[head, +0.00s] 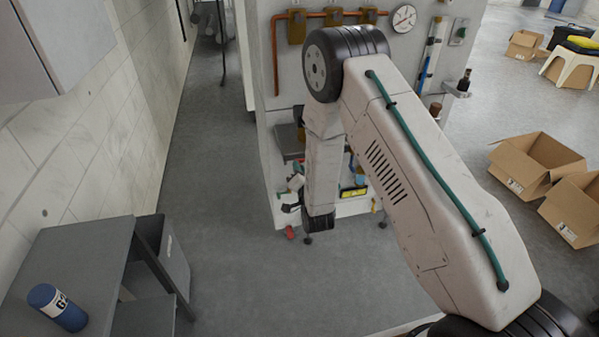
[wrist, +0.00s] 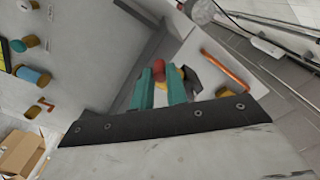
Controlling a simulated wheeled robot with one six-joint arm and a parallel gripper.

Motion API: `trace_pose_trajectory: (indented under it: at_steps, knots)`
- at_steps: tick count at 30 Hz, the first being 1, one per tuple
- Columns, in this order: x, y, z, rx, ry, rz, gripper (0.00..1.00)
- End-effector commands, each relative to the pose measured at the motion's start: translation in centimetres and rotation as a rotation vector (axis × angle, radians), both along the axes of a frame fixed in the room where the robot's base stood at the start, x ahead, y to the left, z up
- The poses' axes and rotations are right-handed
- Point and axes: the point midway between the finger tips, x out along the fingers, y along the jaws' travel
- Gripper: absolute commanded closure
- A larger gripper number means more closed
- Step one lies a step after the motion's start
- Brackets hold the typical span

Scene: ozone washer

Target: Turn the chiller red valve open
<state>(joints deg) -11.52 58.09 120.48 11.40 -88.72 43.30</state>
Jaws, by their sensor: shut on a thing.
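In the wrist view, my gripper (wrist: 160,82) shows as two teal fingers, closed on the red valve (wrist: 158,68). Only a small rounded red part of the valve shows between and beyond the fingertips. A yellow part sits just right of it, partly behind the right finger. How far the valve is turned cannot be told. In the head view, my arm reaches down in front of the grey chiller panel (head: 262,130). A small red piece (head: 290,232) shows low at the panel's left edge; whether it is the same valve is unclear.
Copper pipe (head: 275,60) and a round gauge (head: 404,18) are on the panel. A grey table (head: 75,255) with a blue canister (head: 57,307) stands at left. Open cardboard boxes (head: 535,160) lie at right. The floor aisle (head: 205,150) between wall and panel is clear.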

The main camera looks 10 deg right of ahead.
Motion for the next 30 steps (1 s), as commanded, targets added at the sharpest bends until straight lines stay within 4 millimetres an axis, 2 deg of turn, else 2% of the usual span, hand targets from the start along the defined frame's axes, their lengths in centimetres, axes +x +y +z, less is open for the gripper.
trace_pose_trajectory:
  at_steps: [17, 18, 20, 21, 30]
  knots:
    - [-0.03, -0.02, 0.24, 0.04, 0.0, 0.0, 1.0]
    - [-0.03, -0.02, 0.25, 0.04, 0.0, 0.0, 0.82]
    - [-0.03, -0.02, 0.24, 0.04, 0.0, 0.0, 0.66]
    - [-0.02, -0.02, 0.24, 0.04, 0.0, 0.0, 0.63]
    - [-0.29, 0.0, 0.21, 0.04, 0.001, 0.0, 0.63]
